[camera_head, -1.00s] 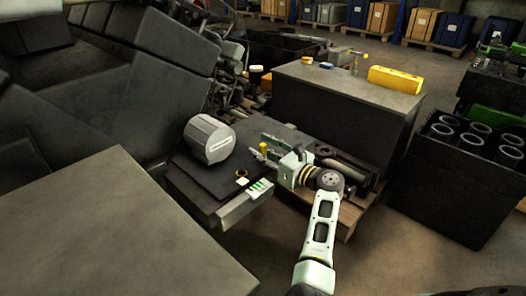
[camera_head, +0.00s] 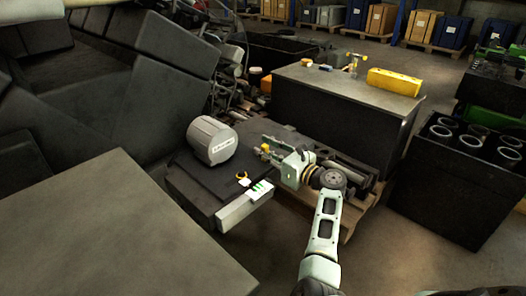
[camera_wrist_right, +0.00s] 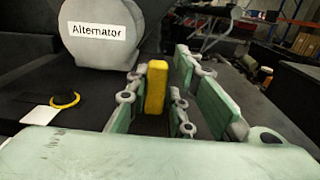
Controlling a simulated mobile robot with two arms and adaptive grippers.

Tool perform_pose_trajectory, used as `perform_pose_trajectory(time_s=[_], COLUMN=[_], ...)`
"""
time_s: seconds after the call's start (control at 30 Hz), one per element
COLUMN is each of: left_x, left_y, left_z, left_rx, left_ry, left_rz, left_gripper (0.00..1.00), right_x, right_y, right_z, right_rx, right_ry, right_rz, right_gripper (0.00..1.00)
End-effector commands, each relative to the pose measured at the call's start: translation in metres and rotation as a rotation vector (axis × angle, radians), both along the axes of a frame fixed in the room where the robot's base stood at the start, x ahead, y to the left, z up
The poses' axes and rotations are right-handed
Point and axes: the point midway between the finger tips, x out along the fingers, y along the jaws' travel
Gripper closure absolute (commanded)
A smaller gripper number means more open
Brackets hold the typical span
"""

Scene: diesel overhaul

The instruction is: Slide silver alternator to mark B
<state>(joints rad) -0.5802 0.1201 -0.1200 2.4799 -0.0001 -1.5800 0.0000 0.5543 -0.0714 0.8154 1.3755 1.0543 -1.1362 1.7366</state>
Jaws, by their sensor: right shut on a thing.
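The silver alternator (camera_head: 211,140), a rounded grey body with a label, sits on a dark flat plate (camera_head: 196,176) on the bench. In the right wrist view the alternator (camera_wrist_right: 100,48) reads "Alternator" and stands to the left of my fingers. My right gripper (camera_head: 266,151) is beside it on the right, shut on a small upright yellow block (camera_wrist_right: 156,87) between its fingers. The fingers are apart from the alternator's body. Whether the block joins the alternator is hidden. I cannot read a mark B. My left gripper is out of view.
A light box with green marks (camera_head: 258,190) is at the bench's front edge. A large dark block (camera_head: 335,105) stands behind my right gripper, with dark parts between.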

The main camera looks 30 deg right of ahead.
Motion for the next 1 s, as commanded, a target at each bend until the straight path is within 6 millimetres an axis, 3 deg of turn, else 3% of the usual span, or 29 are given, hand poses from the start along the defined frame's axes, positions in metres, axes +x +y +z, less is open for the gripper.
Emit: perform_pose_trajectory(time_s=[0.1,0.37,0.4,0.53,0.83,1.0], left_x=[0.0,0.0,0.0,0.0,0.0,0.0], left_y=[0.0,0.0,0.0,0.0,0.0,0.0], left_z=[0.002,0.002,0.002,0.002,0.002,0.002], left_rx=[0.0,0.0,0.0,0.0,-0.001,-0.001], left_ry=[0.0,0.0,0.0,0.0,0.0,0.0], left_rz=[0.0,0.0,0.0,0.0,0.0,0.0], left_gripper=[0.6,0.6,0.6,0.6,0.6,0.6], right_x=[0.003,0.003,0.003,0.003,0.002,-0.014], right_y=[-0.01,-0.01,-0.01,-0.01,-0.012,-0.018], right_z=[0.002,0.002,0.002,0.002,0.002,0.002], right_rx=[0.004,0.005,0.005,0.003,0.0,-0.002], right_ry=[-0.001,-0.001,-0.001,-0.002,-0.003,-0.004], right_rz=[-0.008,-0.009,-0.009,-0.01,-0.011,-0.014], right_gripper=[1.0,1.0,0.76,0.66,0.66,0.66])
